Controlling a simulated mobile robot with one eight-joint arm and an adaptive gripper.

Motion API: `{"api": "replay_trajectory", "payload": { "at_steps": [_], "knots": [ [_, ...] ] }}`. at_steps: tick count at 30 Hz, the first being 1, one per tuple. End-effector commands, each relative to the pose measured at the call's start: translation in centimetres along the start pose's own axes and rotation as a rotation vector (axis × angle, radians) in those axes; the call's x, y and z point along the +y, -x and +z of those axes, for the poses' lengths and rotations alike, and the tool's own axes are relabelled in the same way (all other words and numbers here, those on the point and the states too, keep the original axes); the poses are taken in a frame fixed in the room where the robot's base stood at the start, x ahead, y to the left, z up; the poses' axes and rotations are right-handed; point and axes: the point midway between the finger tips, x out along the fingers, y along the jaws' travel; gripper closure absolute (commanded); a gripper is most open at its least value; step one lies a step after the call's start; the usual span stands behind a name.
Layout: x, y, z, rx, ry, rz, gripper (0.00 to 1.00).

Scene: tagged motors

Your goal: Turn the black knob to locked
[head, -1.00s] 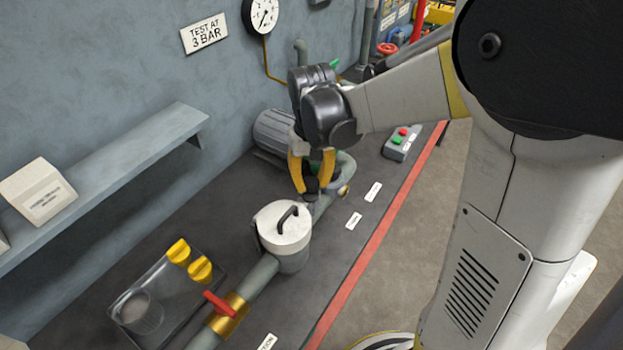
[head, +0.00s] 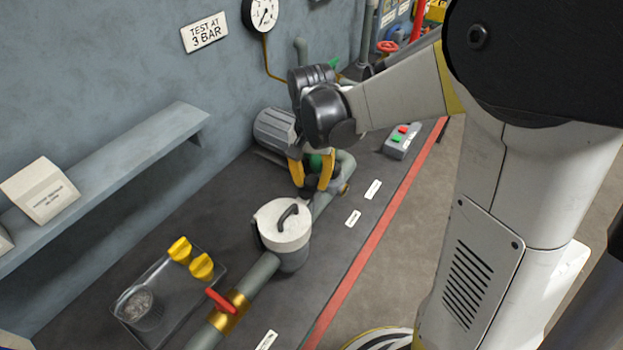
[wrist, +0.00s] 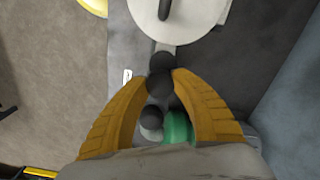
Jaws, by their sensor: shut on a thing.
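My gripper (head: 311,187) has yellow fingers and reaches down over the pipe run, behind the white-lidded pot. In the wrist view my gripper (wrist: 166,78) has its fingertips closed in on the black knob (wrist: 158,85), which shows as dark rounded lobes between them. In the head view the knob is mostly hidden by the fingers. Another dark ball (wrist: 152,117) and a green round part (wrist: 177,128) show between the fingers, nearer the palm. I cannot read any locked mark near the knob.
The white-lidded pot (head: 283,222) stands close in front of my gripper. A red-handled brass valve (head: 230,312) and a clear tray (head: 165,325) with yellow knobs are nearer. A grey motor (head: 274,130) and a button box (head: 402,140) stand behind. A shelf runs along the left wall.

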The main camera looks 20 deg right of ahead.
Motion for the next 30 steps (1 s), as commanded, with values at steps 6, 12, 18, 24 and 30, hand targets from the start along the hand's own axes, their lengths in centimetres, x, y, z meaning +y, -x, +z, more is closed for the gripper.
{"api": "replay_trajectory", "payload": {
  "at_steps": [6, 12, 18, 24, 30],
  "knots": [
    [0.0, 0.0, 0.0, 0.0, -0.002, 0.0, 1.0],
    [0.0, 0.0, 0.0, 0.0, -0.001, 0.0, 0.45],
    [0.0, 0.0, 0.0, 0.0, -0.001, 0.0, 0.45],
    [0.0, 0.9, 0.0, 0.0, 0.0, 0.0, 0.45],
    [0.0, 4.9, 0.0, 0.0, 0.0, 0.0, 0.45]
  ]
}}
